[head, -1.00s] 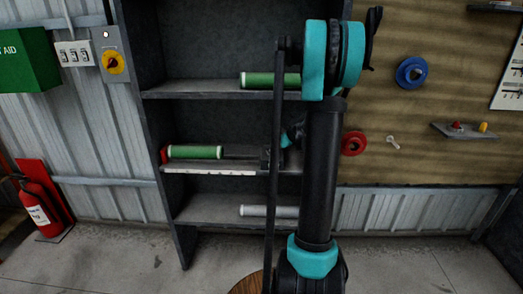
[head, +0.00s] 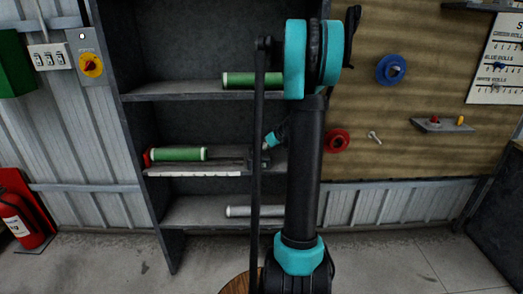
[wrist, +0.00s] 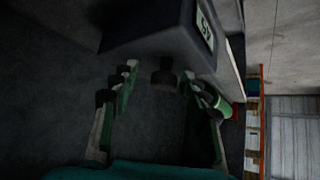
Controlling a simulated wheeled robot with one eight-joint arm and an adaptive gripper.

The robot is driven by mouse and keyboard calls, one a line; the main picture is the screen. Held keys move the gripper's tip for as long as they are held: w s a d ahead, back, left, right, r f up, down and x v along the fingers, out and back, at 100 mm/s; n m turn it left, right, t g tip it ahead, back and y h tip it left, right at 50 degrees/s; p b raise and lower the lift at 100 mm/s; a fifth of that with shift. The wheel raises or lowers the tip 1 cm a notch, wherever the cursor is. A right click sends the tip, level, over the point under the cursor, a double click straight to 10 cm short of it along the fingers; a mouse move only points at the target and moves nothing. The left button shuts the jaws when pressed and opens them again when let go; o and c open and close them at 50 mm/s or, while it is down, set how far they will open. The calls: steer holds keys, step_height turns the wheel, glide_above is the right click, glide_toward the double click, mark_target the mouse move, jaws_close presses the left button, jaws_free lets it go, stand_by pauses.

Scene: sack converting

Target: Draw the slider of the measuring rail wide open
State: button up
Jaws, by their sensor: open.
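The measuring rail (head: 193,173) is on the middle shelf, with a white ruled strip along its front and a red end stop (head: 148,158) at the left. A green roll (head: 178,154) lies along it near that end. The dark slider (head: 257,158) is at the right of the rail, partly hidden by my arm. In the wrist view the slider's dark block (wrist: 150,35) carries a small readout, with a dark knob (wrist: 164,74) below. My gripper (wrist: 160,83) is open, its fingertips on either side of the knob; contact cannot be told. In the head view my gripper (head: 271,139) is mostly hidden.
Another green roll (head: 240,80) lies on the shelf above and a grey roll (head: 250,211) on the shelf below. The shelf unit's left side panel (head: 135,150) stands upright beside the rail. A red spool (head: 337,141) hangs on the board at right. Open floor lies in front.

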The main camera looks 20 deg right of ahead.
steer(key=v, duration=1.2)
steer(key=s+a+f+m+g+h, duration=0.1)
steer(key=s+a+f, duration=0.3)
steer(key=s+a, duration=0.3)
steer(key=s+a+f+m+g, duration=0.2)
steer(key=s+a+f, duration=0.2)
steer(key=s+a, duration=0.25)
steer(key=s+a+f+m+h, duration=0.1)
steer(key=s+a+f, duration=0.1)
steer(key=s, duration=0.4)
steer(key=s+a+f+m+h, duration=0.1)
steer(key=s+a+f+h, duration=0.1)
steer(key=s+f, duration=0.2)
steer(key=s, duration=0.3)
steer(key=shift+a+f+g, duration=0.25)
steer(key=shift+f+g, duration=0.05)
steer(key=shift+g, duration=0.1)
